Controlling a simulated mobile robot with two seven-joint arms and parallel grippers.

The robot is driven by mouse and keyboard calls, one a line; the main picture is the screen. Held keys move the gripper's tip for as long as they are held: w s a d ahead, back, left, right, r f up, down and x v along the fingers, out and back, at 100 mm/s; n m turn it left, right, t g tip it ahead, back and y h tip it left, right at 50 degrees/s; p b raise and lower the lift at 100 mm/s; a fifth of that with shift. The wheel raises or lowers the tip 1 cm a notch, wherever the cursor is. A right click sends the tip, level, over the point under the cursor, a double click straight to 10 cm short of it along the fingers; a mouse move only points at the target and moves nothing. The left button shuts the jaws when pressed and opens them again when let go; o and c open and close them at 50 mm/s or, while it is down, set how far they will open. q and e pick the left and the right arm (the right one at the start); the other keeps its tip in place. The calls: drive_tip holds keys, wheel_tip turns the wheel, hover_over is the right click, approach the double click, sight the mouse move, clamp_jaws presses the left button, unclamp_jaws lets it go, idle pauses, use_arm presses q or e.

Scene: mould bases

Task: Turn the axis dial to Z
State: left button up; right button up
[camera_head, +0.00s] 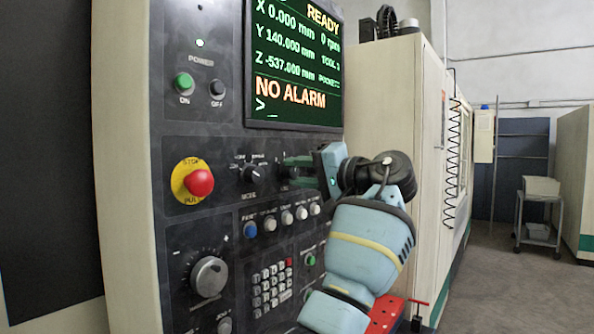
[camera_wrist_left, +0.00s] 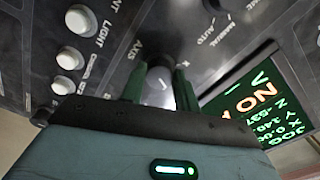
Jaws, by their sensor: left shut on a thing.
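A letter that looks like X is printed near the dial; I cannot read the other letters or tell where the pointer stands. In the head view my left gripper (camera_head: 290,172) reaches the panel right of the mode dial (camera_head: 254,174), and it hides the axis dial. My right gripper is not in view.
The control panel (camera_head: 200,135) holds a red stop button (camera_head: 199,183), a row of round buttons (camera_head: 286,218) below the dials, a keypad (camera_head: 270,288) and a large handwheel (camera_head: 208,277). The screen (camera_head: 296,65) above reads READY and NO ALARM. Open floor lies at right.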

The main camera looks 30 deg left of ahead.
use_arm(q)
drive_tip(key=shift+r+m, duration=0.1)
drive_tip(key=shift+m, duration=2.1)
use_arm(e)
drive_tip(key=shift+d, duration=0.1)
use_arm(q)
drive_tip(key=o, duration=1)
drive_tip(key=shift+d, duration=0.1)
drive_tip(key=d, duration=0.2)
drive_tip(key=d+b, duration=0.1)
drive_tip(key=d, duration=0.4)
drive_tip(key=shift+s+d, duration=0.3)
drive_tip(key=shift+d, duration=0.05)
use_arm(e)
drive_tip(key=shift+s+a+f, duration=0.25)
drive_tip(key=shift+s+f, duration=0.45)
